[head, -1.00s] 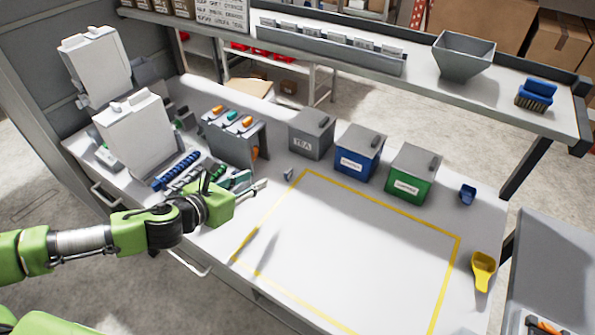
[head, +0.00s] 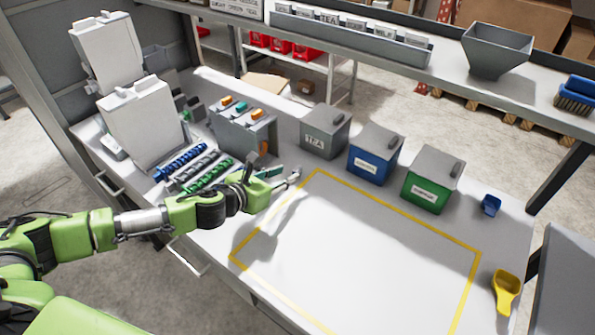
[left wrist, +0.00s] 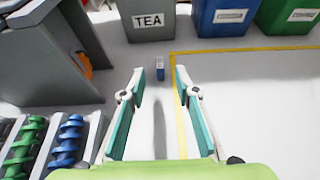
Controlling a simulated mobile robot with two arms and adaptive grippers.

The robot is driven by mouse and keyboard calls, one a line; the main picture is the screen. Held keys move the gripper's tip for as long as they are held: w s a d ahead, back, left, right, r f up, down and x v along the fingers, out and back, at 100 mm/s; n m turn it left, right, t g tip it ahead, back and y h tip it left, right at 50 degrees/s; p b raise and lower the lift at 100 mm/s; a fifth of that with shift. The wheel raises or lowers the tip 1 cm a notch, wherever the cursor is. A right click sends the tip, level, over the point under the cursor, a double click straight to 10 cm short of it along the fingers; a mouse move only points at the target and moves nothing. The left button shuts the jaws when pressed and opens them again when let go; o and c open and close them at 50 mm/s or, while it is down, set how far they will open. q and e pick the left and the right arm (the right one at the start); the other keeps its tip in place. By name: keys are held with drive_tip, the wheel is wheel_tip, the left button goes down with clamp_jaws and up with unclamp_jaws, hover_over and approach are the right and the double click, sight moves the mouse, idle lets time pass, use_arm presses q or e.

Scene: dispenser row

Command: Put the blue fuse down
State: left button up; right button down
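A small block with blue and grey faces, likely the blue fuse (left wrist: 160,67), stands on the table just outside the yellow outline in the left wrist view. It lies between and slightly beyond the fingertips of my left gripper (left wrist: 159,74), with a gap on both sides. My left gripper is open and empty, its teal pads apart. In the head view, my left gripper (head: 281,177) is low over the table by the outline's upper left corner, and the block there is hard to make out against the fingertips. My right gripper is not in view.
A grey TEA bin (head: 325,131), a blue bin (head: 374,154) and a green bin (head: 432,179) stand behind the yellow outline (head: 400,212). Coloured spiral augers (head: 208,178) and a grey dispenser (head: 243,127) are left. A yellow scoop (head: 507,287) lies right. The outlined area is clear.

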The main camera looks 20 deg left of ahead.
sight(296, 170)
use_arm(q)
drive_tip(key=shift+p+x, duration=0.6)
drive_tip(key=shift+x, duration=2.95)
clamp_jaws()
